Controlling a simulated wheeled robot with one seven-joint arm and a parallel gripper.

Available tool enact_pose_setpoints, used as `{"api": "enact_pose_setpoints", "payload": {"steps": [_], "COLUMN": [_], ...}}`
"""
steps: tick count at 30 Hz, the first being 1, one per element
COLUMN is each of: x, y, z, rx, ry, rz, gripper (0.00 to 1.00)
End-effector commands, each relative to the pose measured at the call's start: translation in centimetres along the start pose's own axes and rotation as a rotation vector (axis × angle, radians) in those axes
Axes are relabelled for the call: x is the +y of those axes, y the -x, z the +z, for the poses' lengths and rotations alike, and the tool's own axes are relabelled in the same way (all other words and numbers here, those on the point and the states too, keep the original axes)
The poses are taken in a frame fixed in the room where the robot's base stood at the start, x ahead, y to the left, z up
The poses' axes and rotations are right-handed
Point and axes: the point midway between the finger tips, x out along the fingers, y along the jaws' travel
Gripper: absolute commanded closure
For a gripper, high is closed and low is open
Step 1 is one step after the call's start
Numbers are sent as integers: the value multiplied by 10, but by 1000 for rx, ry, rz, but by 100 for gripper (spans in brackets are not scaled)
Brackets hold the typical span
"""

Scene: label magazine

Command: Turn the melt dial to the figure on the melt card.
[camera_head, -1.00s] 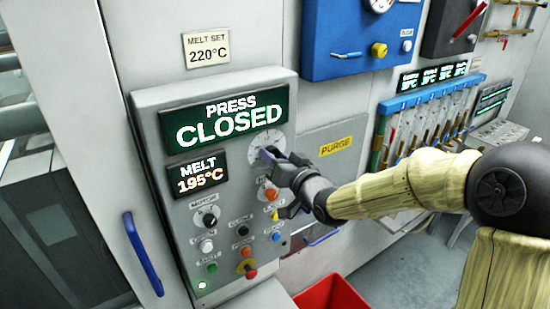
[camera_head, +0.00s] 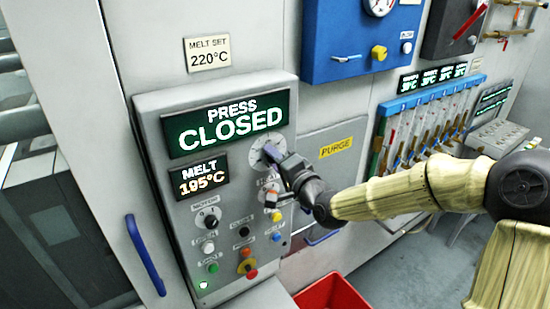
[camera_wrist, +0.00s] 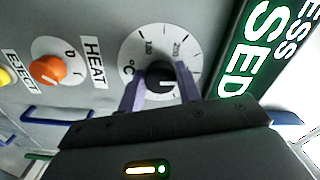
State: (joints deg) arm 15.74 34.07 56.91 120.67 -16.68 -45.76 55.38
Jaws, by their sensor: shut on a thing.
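The melt dial (camera_wrist: 158,76) is a black knob with a white mark on a round white scale plate (camera_wrist: 136,44) lettered 180, 200 and °C. My gripper (camera_wrist: 160,88) is shut on the knob, one finger on each side, in the wrist view. In the head view my gripper (camera_head: 272,156) covers most of the knob, and the scale plate (camera_head: 258,134) shows above it. The melt card (camera_head: 209,53) on the wall above the panel reads MELT SET 220°C. The melt display (camera_head: 199,179) reads 195°C.
A PRESS CLOSED display (camera_head: 228,122) sits above the dial. An orange heat knob (camera_wrist: 48,70) is close beside it. Several buttons and a motor knob (camera_head: 207,219) are lower on the panel. A red bin (camera_head: 332,293) stands below.

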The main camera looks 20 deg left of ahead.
Motion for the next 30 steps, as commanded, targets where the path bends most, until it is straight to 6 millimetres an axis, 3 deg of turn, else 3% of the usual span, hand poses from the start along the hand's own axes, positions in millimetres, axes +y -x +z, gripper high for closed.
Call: {"api": "enact_pose_setpoints", "payload": {"steps": [20, 21, 23, 30], "x": [0, 0, 0, 0], "y": [0, 0, 0, 0], "z": [-1, -1, -1, 0], "rx": [2, 2, 2, 1], "ry": [-81, -81, -80, -80], "rz": [1, 1, 1, 0], "gripper": [89, 58, 46, 45]}}
